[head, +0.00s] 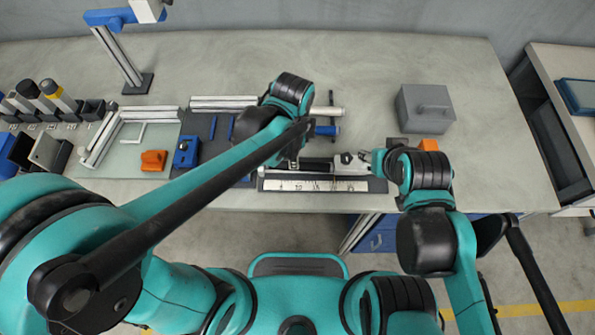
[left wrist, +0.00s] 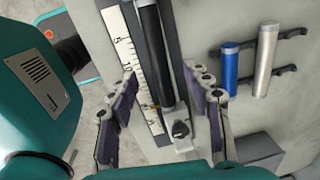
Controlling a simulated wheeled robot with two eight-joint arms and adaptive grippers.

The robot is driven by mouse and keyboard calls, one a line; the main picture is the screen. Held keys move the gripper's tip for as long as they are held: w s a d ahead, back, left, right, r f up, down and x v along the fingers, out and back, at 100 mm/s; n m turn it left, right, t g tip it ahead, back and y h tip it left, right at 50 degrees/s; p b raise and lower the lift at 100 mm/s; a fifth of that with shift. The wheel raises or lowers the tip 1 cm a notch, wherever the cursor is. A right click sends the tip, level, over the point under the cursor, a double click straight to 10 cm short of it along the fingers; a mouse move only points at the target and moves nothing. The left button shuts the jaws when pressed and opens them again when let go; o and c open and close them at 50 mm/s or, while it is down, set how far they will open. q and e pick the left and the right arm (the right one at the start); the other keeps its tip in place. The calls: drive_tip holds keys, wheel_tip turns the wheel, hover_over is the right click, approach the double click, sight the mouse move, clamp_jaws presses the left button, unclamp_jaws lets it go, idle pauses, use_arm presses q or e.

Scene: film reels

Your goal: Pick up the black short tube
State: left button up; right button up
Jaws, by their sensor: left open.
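A black tube (head: 318,166) lies level in a fixture behind the white ruler (head: 310,185). In the left wrist view the tube (left wrist: 147,45) runs up and down between the ruler strip and a metal rail, with a black-knobbed clamp (left wrist: 181,130) at its near end. My left gripper (left wrist: 163,108) is open, its two pads spread on either side of the fixture. In the head view its fingers are mostly hidden by my arm. My right arm's end is right of the fixture, close to the clamp (head: 348,159); its fingers cannot be made out.
Behind the fixture a blue tube (head: 326,130) and a silver tube (head: 328,111) rest on black holders. A grey box (head: 425,108) stands at the right. An orange block (head: 153,160) and a blue block (head: 187,152) sit at the left. A rack (head: 93,110) holds tubes at far left.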

use_arm(q)
wheel_tip(320, 180, down, 3)
drive_tip(key=shift+w+b, duration=0.1)
drive_tip(key=shift+b, duration=0.5)
drive_tip(key=f, duration=0.1)
drive_tip(key=f+b, duration=0.1)
drive_tip(key=f, duration=0.1)
drive_tip(key=f+b, duration=0.1)
drive_tip(key=shift+d+f, duration=0.15)
drive_tip(key=shift+d, duration=0.2)
drive_tip(key=shift+w+f+b, duration=0.15)
drive_tip(key=shift+f+b, duration=0.15)
drive_tip(key=shift+f, duration=0.1)
drive_tip(key=shift+r, duration=0.1)
drive_tip(key=shift+c, duration=0.9)
clamp_jaws()
